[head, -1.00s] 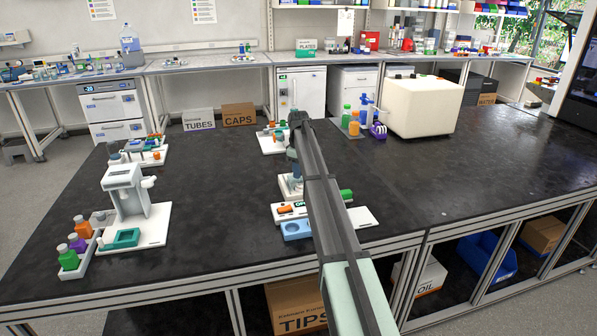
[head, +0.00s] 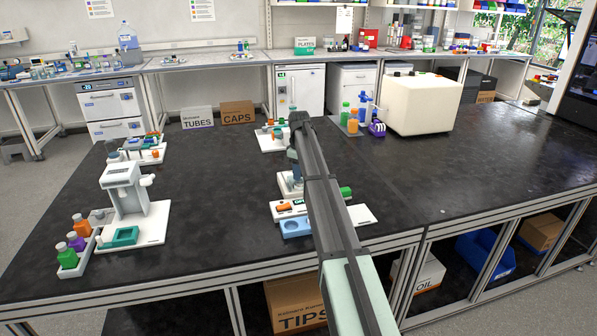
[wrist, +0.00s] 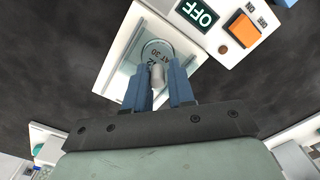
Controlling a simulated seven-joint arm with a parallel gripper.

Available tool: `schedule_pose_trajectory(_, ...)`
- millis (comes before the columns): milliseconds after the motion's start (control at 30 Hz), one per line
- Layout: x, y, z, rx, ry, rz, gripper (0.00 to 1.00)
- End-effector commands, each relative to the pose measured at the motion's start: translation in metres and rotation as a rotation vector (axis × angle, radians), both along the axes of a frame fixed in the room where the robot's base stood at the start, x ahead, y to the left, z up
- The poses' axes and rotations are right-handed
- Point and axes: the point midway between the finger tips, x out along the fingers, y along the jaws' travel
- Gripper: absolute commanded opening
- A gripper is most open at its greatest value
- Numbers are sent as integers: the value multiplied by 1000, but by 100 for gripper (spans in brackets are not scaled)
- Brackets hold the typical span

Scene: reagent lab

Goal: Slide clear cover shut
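A white device with a dark OFF panel (wrist: 198,14) and an orange button (wrist: 243,30) fills the top of the wrist view. A round, clear-looking piece with lettering (wrist: 153,50) sits in its pale square recess. A short grey knob (wrist: 157,76) stands between the two blue fingers of my gripper (wrist: 157,66). The fingers are apart, one on each side of the knob; I cannot tell whether they touch it. In the head view my gripper (head: 292,158) points down above the white base (head: 284,190), and my arm hides much of the device.
A white stand (head: 125,190) and a rack of bottles (head: 66,268) are at the left. A cream box (head: 420,105) stands at the back right. The dark bench at right is clear.

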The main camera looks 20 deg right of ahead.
Motion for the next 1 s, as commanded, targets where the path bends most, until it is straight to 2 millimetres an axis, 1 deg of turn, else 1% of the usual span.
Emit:
schedule_pose_trajectory(33,-2,0,0,0,3,0,26)
schedule_pose_trajectory(200,-1,0,0,0,0,0,42)
schedule_pose_trajectory(467,0,0,1,-1,-2,0,42)
schedule_pose_trajectory(567,1,0,6,0,-3,0,42)
schedule_pose_trajectory(667,1,0,18,0,-3,0,42)
schedule_pose_trajectory(733,1,0,29,-1,-4,0,42)
schedule_pose_trajectory(1000,2,0,83,-1,-4,0,42)
